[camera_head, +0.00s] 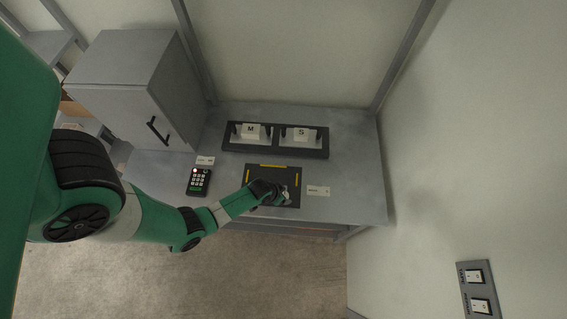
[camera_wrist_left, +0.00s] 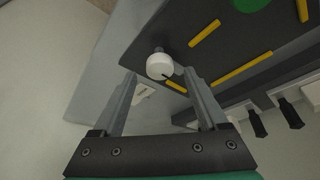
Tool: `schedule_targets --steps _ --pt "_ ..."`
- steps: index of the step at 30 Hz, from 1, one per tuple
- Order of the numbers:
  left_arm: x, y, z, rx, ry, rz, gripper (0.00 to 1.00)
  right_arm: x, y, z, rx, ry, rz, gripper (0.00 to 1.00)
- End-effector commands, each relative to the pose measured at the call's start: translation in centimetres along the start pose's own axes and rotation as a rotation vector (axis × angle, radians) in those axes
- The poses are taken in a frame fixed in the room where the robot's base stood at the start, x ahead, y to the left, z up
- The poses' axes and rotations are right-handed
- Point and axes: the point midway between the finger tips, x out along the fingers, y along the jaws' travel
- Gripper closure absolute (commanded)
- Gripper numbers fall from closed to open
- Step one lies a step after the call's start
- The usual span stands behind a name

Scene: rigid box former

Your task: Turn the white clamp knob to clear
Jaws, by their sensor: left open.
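The white clamp knob (camera_wrist_left: 160,66) is round and shows in the left wrist view at the edge of a dark plate (camera_wrist_left: 185,25) with yellow strips. A short dark mark shows at its lower right edge. My left gripper (camera_wrist_left: 161,77) is open. Its two fingers point toward the knob, one to each side in the picture; I cannot tell whether they reach its depth. In the head view my left gripper (camera_head: 286,195) is over the right part of the dark plate (camera_head: 257,174) and hides much of that area. My right gripper is not in view.
A dark rack (camera_head: 274,149) with white blocks marked M (camera_head: 251,131) and S (camera_head: 300,134) stands behind the plate. A keypad (camera_head: 199,181) with a red light lies left. A white label (camera_head: 318,190) is right of the plate. A grey cabinet (camera_head: 118,95) stands at back left.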

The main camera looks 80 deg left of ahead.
Motion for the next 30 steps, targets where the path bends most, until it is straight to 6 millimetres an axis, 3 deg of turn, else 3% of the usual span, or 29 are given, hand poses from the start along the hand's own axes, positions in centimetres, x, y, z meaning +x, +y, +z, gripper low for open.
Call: schedule_targets --steps 4,13,25,30 --pt "1.73 -0.01 0.04 0.0 0.0 0.0 0.24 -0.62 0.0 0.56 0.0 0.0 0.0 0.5" --pt "1.87 -0.01 -0.05 0.0 0.001 0.0 0.24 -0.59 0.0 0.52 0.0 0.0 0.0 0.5" --pt "1.86 0.0 -0.03 0.0 0.001 0.0 0.96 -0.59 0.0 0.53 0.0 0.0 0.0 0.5" --pt "1.86 -0.01 -0.02 0.001 0.001 0.0 1.0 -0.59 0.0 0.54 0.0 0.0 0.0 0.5"
